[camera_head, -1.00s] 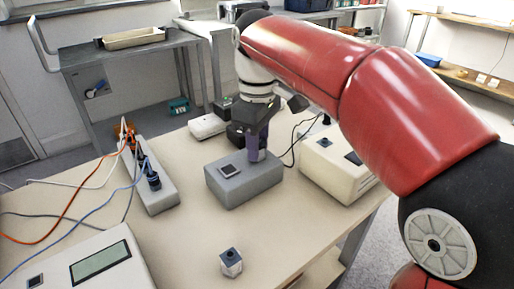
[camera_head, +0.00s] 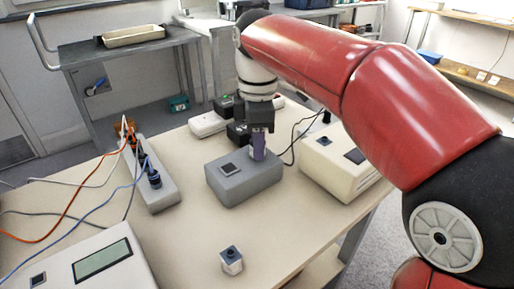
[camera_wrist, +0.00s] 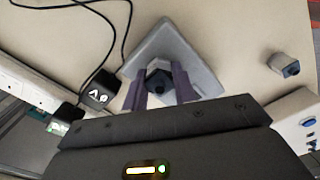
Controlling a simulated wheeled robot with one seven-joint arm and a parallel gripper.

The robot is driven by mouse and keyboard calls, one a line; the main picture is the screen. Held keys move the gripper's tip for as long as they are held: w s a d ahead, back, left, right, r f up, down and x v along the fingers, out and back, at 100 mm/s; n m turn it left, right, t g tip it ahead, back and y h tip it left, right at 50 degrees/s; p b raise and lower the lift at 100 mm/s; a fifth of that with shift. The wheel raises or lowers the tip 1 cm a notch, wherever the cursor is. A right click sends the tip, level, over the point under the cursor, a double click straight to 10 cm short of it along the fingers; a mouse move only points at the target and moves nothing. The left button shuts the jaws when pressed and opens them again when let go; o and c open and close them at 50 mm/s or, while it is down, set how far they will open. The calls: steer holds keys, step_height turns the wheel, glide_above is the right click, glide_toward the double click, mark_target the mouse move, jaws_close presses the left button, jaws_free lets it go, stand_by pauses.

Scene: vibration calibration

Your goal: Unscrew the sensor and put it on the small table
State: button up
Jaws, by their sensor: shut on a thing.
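My gripper (camera_head: 258,152) points down at the right end of a grey box (camera_head: 226,188) on the work table (camera_head: 185,235). In the wrist view, its two purple fingers (camera_wrist: 160,84) are shut on a small dark sensor (camera_wrist: 158,68) with a round black top. The sensor stands at the grey box (camera_wrist: 190,48); I cannot tell whether it is still threaded in. In the head view the fingers hide the sensor. A grey cart (camera_head: 130,50) at the back left, with a shallow tray (camera_head: 133,36) on it, may be the small table.
A small pale block with a dark top (camera_head: 231,261) stands at the front. A socket strip (camera_head: 152,185) with cables lies left. A cream instrument (camera_head: 338,168) is right of the grey box, and another with a display (camera_head: 88,265) is front left. Black adapters (camera_head: 238,132) sit behind.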

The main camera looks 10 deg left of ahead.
steer(key=shift+f, duration=0.1)
steer(key=n, duration=0.4)
stand_by(0.3)
steer(key=n, duration=0.4)
steer(key=o, duration=1)
steer(key=m, duration=0.3)
steer(key=shift+m, duration=0.4)
